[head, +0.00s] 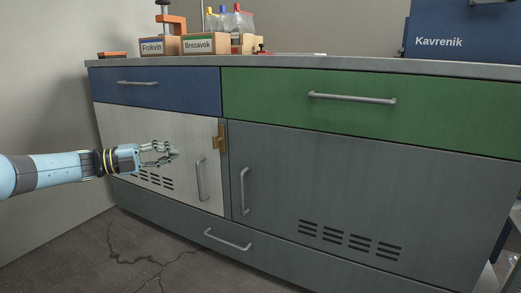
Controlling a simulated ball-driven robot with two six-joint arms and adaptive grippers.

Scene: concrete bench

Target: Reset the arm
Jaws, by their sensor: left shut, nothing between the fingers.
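My left arm reaches in from the left edge in the head view. My left gripper (172,151) is shut and empty, in front of the pale cabinet door (190,128). It is left of that door's upright handle (201,180) and appears apart from it. My right gripper is not in view.
The bench has a blue drawer (180,92), a green drawer (440,118), a grey door (380,190) and a low grey drawer (270,252), all shut. Boxes labelled Frokvin (153,47) and Brezavok (198,46) stand on top. A blue Kavrenik case (465,25) is at right.

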